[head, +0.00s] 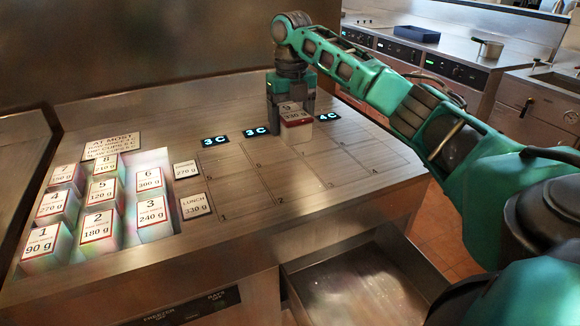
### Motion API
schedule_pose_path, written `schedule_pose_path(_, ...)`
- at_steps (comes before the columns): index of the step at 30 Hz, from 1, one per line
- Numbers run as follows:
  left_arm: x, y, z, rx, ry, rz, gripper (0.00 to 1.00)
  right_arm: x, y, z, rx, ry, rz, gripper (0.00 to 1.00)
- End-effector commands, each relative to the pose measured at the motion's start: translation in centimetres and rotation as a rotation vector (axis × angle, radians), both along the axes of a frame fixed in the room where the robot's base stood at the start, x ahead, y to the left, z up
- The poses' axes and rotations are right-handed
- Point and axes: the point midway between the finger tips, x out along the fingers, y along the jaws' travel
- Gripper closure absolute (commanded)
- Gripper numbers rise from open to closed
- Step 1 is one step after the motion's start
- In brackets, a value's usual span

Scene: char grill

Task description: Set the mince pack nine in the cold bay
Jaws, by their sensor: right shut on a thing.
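The mince pack nine (297,123) is a small white block with a red-edged label reading 9 and a weight that looks like 330 g. My right gripper (290,110) is shut on it, pointing down, at the far end of the marked grid (285,175). The pack is between the middle "3 C" display (255,131) and the "4 C" display (329,117). I cannot tell whether its underside touches the counter. The gripper hides part of the pack and the counter behind it. My left gripper is not in view.
Several numbered packs, such as pack 3 (154,219), stand at the left. A sign (112,145) begins "AT MOST". A "LUNCH" card (195,206) and a 270 g card (186,170) lie beside the grid. Another "3 C" display (215,141) is farther left. An open drawer (360,285) is below.

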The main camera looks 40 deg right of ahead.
Motion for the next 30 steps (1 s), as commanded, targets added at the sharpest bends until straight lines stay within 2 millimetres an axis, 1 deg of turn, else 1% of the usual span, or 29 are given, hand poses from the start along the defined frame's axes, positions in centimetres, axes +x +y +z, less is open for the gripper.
schedule_pose_path(1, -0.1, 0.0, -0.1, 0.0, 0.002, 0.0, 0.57, -0.1, 0.0, -1.5, -0.001, 0.004, 0.0, 0.68)
schedule_pose_path(3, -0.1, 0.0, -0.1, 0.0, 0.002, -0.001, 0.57, -0.1, 0.0, -3.3, -0.001, 0.004, 0.0, 0.68)
schedule_pose_path(6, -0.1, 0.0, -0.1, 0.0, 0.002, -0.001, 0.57, 0.0, 0.0, -5.6, 0.0, 0.001, -0.001, 0.68)
schedule_pose_path(9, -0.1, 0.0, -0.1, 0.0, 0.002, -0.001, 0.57, -0.1, 0.0, -7.2, 0.0, 0.0, -0.001, 0.68)
schedule_pose_path(14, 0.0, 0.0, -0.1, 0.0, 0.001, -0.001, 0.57, 0.0, 0.0, -8.4, 0.001, 0.0, 0.0, 0.68)
schedule_pose_path(19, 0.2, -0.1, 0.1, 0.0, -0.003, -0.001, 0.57, 0.0, 0.0, -10.9, 0.001, 0.002, -0.001, 0.68)
schedule_pose_path(22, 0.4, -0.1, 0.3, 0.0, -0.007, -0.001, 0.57, 0.0, 0.0, -12.0, 0.0, 0.0, -0.002, 0.68)
schedule_pose_path(25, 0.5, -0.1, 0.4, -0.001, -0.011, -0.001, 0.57, 0.0, 0.0, -12.5, 0.0, -0.002, -0.002, 0.68)
schedule_pose_path(30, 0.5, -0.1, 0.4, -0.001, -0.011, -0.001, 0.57, 0.0, 0.0, -12.4, 0.0, -0.002, -0.001, 0.68)
